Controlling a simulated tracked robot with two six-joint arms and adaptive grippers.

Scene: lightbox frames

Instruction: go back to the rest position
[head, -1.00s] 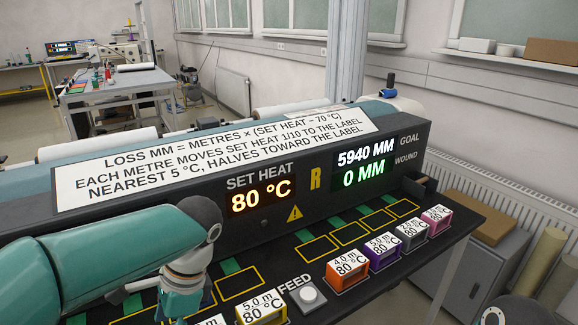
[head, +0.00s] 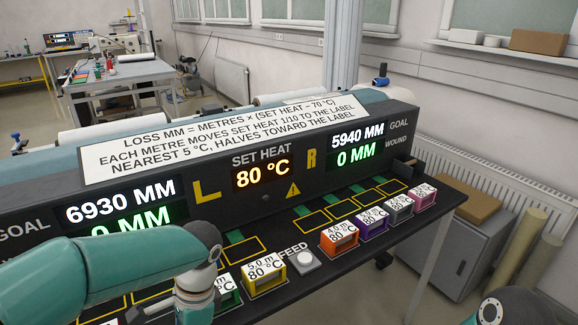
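My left arm (head: 120,270) comes in from the left and bends down in front of the console; its gripper is not in view, below the picture's bottom edge. Only a rounded piece of my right arm (head: 505,308) shows at the bottom right corner, and its gripper is out of view. A yellow frame block (head: 265,278) labelled 5.0 m 80 °C stands left of the round FEED button (head: 305,260). A green block (head: 228,294) is partly hidden by my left arm. An orange block (head: 340,240), a purple block (head: 372,226), a grey block (head: 398,211) and a pink block (head: 423,197) stand in a row to the right.
The console (head: 265,174) reads SET HEAT 80 °C, with goals 6930 MM left and 5940 MM right, both wound 0 MM. Yellow outlined slots (head: 313,222) on the black shelf look empty. A grey cabinet (head: 465,248) and rolls (head: 528,238) stand at the right.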

